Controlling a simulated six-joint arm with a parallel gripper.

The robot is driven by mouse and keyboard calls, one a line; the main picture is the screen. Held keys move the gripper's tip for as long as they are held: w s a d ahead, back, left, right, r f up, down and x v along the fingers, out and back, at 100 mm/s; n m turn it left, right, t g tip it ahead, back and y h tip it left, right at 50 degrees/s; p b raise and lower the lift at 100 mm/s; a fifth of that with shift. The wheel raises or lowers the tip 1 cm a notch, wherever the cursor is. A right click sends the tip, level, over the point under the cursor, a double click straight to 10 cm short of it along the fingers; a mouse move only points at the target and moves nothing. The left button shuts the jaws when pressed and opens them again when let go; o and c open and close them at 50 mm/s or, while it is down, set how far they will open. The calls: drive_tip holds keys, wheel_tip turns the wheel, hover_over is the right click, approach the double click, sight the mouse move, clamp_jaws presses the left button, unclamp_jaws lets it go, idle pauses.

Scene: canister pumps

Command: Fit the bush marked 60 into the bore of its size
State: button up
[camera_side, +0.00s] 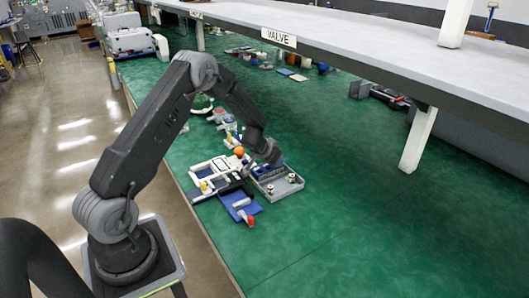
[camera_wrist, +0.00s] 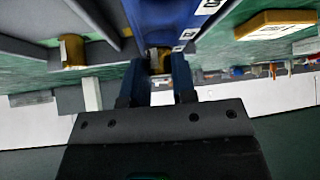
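My gripper (camera_wrist: 158,72) points away from the camera in the wrist view, its two blue fingers a small gap apart. A brass-coloured bush (camera_wrist: 159,58) fills the gap between the fingertips, and they appear shut on it; its mark is not readable. A blue block (camera_wrist: 160,14) with white labels is just beyond the fingers; its bores are not clearly visible. Another brass bush (camera_wrist: 72,50) stands to the left, apart from the fingers. In the side view my gripper (camera_side: 272,161) is low over the grey tray (camera_side: 291,192), beside the blue block (camera_side: 261,171).
Small parts (camera_side: 291,178) stand in the tray. A white frame (camera_side: 207,170), an orange ball (camera_side: 239,152) and a blue mat (camera_side: 235,203) are to its left. A labelled yellow block (camera_wrist: 275,23) is at right in the wrist view. The green bench right of the tray is clear.

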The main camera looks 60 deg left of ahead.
drive_tip(key=s+d+r+y, duration=0.1)
drive_tip(key=s+d+r, duration=0.2)
drive_tip(key=s+r, duration=0.35)
drive_tip(key=s+d+r+n+y, duration=0.15)
drive_tip(key=s+d+r, duration=0.25)
drive_tip(key=r, duration=0.6)
drive_tip(key=s+d+r+y, duration=0.25)
drive_tip(key=s+r, duration=0.25)
drive_tip(key=r, duration=0.4)
drive_tip(key=s+d+r+m+g+h, duration=0.2)
drive_tip(key=s+d+h, duration=0.4)
drive_tip(key=s+d, duration=0.9)
drive_tip(key=shift+s+d+r+m+h, duration=0.3)
drive_tip(key=shift+s+d+r+m, duration=0.15)
drive_tip(key=shift+m, duration=0.4)
drive_tip(key=shift+a, duration=0.1)
